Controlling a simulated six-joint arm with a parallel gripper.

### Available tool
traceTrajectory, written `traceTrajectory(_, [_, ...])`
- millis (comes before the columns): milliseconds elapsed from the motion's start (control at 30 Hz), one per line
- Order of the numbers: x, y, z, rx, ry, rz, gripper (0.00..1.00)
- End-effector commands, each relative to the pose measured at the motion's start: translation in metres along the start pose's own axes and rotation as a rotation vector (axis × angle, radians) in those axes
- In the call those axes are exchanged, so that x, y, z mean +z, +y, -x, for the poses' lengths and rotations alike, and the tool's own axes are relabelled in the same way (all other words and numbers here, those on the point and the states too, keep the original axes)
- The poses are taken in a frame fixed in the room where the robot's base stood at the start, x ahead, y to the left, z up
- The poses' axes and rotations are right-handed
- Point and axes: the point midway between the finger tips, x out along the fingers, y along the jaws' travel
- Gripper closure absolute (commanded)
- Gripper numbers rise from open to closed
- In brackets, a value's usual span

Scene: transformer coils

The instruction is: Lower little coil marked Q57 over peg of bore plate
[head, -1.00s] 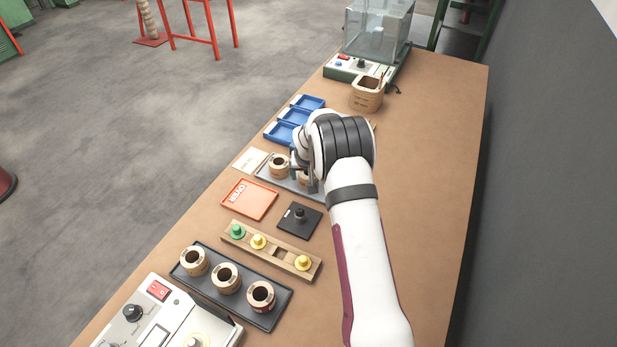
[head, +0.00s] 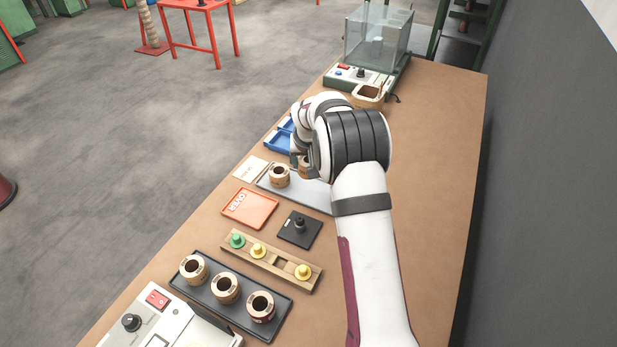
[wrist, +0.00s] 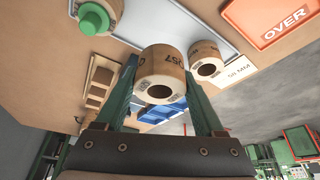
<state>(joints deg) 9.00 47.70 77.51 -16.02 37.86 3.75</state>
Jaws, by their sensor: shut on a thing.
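My gripper (wrist: 160,100) is shut on a little coil (wrist: 162,68), a tan ring with a dark bore and markings that read like Q57. In the head view my gripper (head: 301,164) is over the far side of the grey tray, and my wrist partly hides the coil. The coil looks raised off the tray. The bore plate (head: 288,236) is a black square with an upright dark peg (head: 299,222), nearer the camera than my gripper and bare of any coil.
Another coil (head: 279,176) stands on the grey tray (head: 315,194); a coil with a green plug (wrist: 94,18) shows in the wrist view. An orange OVER tray (head: 249,208), a wooden plug holder (head: 280,262) and a black tray (head: 262,316) with three coils lie nearer. Blue bins (head: 277,139) are beyond.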

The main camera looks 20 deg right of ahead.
Motion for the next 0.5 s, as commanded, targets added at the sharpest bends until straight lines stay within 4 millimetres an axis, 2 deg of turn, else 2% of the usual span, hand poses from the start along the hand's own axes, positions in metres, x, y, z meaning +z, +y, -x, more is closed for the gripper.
traceTrajectory(67, [0.0, -0.002, 0.013, 0.002, 0.001, 0.0, 0.94])
traceTrajectory(133, [0.011, -0.006, 0.024, 0.007, 0.0, 0.001, 0.94])
traceTrajectory(400, [0.095, -0.022, 0.054, 0.004, 0.002, 0.001, 0.94])
traceTrajectory(500, [0.11, -0.023, 0.055, 0.0, 0.0, 0.001, 0.94])
